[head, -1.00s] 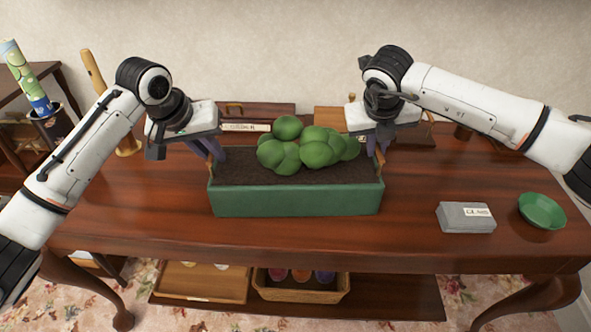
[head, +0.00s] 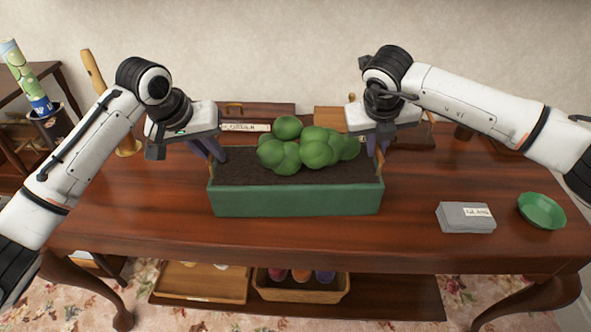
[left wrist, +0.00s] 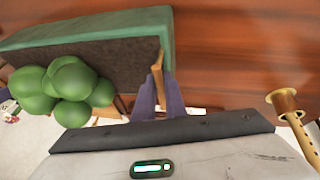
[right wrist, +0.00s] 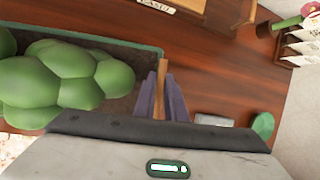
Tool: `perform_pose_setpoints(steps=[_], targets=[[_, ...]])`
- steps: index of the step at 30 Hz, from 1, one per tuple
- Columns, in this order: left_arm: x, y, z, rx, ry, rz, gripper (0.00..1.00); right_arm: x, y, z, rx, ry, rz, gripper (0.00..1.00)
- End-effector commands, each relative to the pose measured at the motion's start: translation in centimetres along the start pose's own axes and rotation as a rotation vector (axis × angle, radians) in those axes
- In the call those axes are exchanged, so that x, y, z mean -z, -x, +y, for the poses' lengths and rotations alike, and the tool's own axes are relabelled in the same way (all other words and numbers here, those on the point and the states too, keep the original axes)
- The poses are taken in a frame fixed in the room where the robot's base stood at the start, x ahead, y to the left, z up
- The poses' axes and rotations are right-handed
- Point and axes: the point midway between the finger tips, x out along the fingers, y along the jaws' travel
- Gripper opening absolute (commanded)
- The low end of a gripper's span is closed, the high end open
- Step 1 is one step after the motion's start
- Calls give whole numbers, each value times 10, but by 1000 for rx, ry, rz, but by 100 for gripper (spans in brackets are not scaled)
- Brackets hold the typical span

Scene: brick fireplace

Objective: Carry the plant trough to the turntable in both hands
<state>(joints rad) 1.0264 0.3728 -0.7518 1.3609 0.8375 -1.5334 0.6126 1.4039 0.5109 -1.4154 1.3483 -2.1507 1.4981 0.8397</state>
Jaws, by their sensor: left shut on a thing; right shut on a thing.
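The plant trough (head: 296,202) is a green box with dark soil and round green bushes, upright on the brown wooden table. My left gripper (head: 216,153) is shut on the wooden handle at its left end; the left wrist view shows this handle (left wrist: 157,75) between the fingers. My right gripper (head: 375,150) is shut on the wooden handle at its right end, which the right wrist view also shows (right wrist: 162,80). I cannot tell whether the trough's base touches the table. I cannot make out a turntable.
A grey labelled box (head: 466,218) and a green dish (head: 541,210) lie on the table at the right. A wooden pipe-like object (head: 94,70) stands at the back left. Labelled wooden items line the back. The table front (head: 300,240) is clear. A tray and a basket (head: 300,290) sit below.

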Motion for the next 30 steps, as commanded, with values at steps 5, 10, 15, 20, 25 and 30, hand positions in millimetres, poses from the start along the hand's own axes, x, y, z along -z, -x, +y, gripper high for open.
perform_pose_setpoints(steps=[5,10,15,20,25,30], targets=[[1,1,0,0,0,2,0,-1,1,0,-1,0,-2,0],[5,6,2,-5,-1,11,0,-5,6,-1,-2,-3,-10,0],[7,11,3,-5,-1,11,0,-7,11,-2,-2,-2,-10,0],[11,21,6,-5,-1,11,0,-11,21,-4,-2,-2,-10,0],[16,34,8,-5,-1,11,0,-16,34,-7,-2,-2,-9,0],[21,45,11,-5,-1,10,0,-21,45,-9,-2,-2,-9,0]])
